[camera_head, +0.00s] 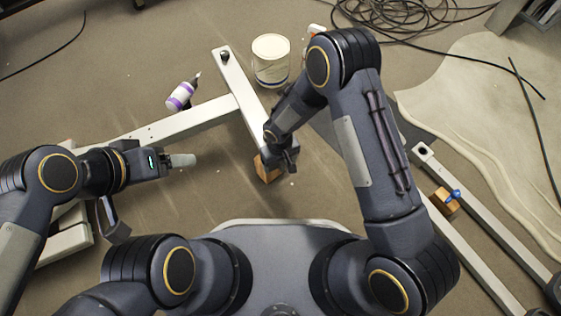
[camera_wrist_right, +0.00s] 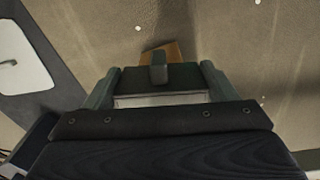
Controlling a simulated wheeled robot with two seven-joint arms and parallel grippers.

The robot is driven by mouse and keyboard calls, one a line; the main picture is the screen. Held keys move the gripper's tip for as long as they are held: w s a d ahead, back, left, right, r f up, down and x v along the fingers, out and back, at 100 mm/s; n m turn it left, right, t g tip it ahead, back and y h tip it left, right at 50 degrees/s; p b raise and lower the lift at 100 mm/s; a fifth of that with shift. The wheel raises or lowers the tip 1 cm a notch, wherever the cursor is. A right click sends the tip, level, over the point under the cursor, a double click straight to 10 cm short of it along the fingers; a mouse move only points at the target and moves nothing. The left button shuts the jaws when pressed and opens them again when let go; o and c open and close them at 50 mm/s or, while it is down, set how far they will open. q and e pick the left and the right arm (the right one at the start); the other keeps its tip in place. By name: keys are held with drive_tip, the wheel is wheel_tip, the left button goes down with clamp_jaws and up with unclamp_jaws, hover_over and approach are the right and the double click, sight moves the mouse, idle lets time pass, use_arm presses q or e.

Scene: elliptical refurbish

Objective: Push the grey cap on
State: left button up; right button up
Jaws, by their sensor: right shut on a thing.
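The white beam (camera_head: 238,84) of the frame runs toward me, and its near end lies by my right gripper (camera_head: 283,156). In the right wrist view my right gripper (camera_wrist_right: 157,88) is shut on a dark grey piece with a short tab, which looks like the grey cap (camera_wrist_right: 158,72). A pale strip, probably the beam end, shows just below it. How far the cap sits on the beam I cannot tell. My left gripper (camera_head: 168,164) hangs at the left, with a pale rounded piece at its tip; its jaws are unclear.
A wooden block (camera_head: 266,172) lies under the beam's near end. Another wooden block (camera_head: 444,204) is at the right by the long rails. Cables (camera_head: 405,18) coil at the top.

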drive_tip(key=shift+w+a, duration=0.1)
drive_tip(key=shift+w, duration=0.1)
drive_tip(key=o, duration=1)
drive_tip(key=shift+c, duration=0.2)
wheel_tip(320, 180, up, 7)
drive_tip(key=p, duration=0.3)
drive_tip(key=shift+f, duration=0.1)
drive_tip(key=shift+r, duration=0.55)
